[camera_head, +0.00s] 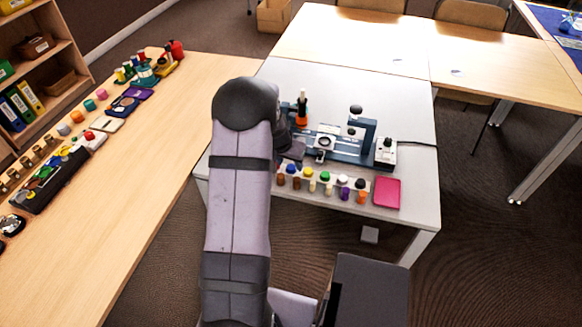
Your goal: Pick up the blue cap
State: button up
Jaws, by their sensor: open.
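A row of small bottles or pegs with coloured caps stands along the front of the grey table. A blue cap (291,168) is near the left end of the row, close below my gripper. A green cap (325,175) is in the middle, and a dark cap (360,183) is at the right end. My gripper (292,154) is dark and open, just above and behind the row's left end. My arm hides part of it, and the fingertips are hard to make out. Nothing shows held in it.
A blue bench device (345,148) with a round stage stands behind the row. A pink tray (387,193) lies at the right. The grey table (405,95) is clear at its back. A wooden table with many items is left.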

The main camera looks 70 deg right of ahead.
jog(key=shift+x, duration=1)
grip_shut()
